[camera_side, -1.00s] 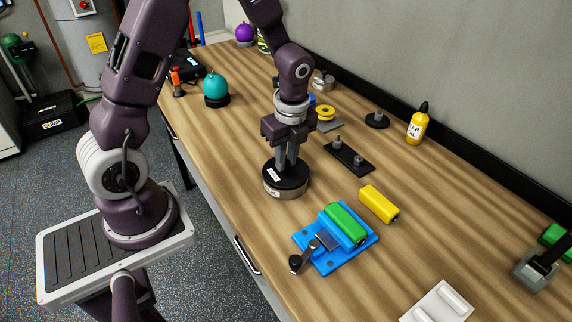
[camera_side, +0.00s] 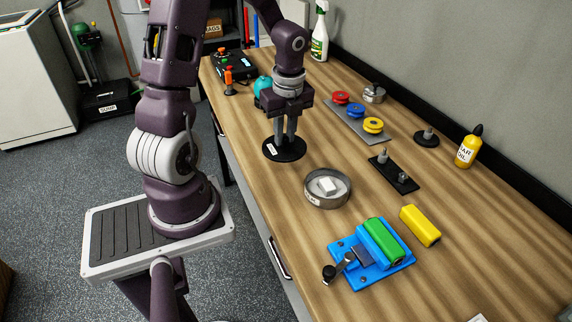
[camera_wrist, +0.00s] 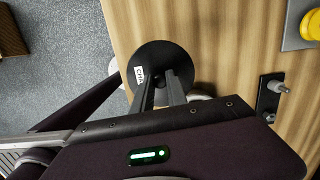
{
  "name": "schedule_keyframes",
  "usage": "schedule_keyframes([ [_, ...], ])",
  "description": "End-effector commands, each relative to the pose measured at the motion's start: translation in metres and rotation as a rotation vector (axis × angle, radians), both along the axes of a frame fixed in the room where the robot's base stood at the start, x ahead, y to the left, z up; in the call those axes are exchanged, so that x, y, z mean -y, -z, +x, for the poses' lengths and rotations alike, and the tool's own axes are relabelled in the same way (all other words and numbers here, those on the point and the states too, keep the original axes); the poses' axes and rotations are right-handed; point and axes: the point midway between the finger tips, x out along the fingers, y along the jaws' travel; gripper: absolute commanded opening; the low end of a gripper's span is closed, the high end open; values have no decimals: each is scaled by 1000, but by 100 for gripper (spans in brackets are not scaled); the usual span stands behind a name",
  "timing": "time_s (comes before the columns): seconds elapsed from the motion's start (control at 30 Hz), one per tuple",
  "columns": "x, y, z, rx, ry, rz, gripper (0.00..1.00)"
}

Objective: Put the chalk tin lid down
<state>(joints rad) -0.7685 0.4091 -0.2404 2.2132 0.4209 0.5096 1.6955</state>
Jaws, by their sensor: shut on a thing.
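The chalk tin lid (camera_side: 272,153) is a flat black disc with a small white label. My gripper (camera_side: 285,137) points down and is shut on the lid's centre; the grip on the knob is mostly hidden by the fingers. The lid is level, off the tin, over the left part of the bench; I cannot tell if it touches the wood. The wrist view also shows the lid (camera_wrist: 160,57) under my fingers, near the bench edge. The open chalk tin (camera_side: 327,202), a round grey metal tin with a white block (camera_side: 328,185) inside, stands in front and to the right.
The wooden bench (camera_side: 240,103) has a teal ball (camera_side: 262,84) behind my gripper. To the right are a grey plate with coloured spools (camera_side: 356,111) and a black plate with posts (camera_side: 394,174). A blue fixture (camera_side: 371,272) stands nearer. Bare wood lies around the lid.

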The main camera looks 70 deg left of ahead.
Motion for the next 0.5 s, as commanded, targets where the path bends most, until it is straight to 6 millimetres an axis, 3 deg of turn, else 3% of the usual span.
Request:
schedule_keyframes([
  [0.3, 2, 63, 0, -5, 2, -2, 0],
  [0.5, 1, 74, 0, 0, -1, 0, 0],
])
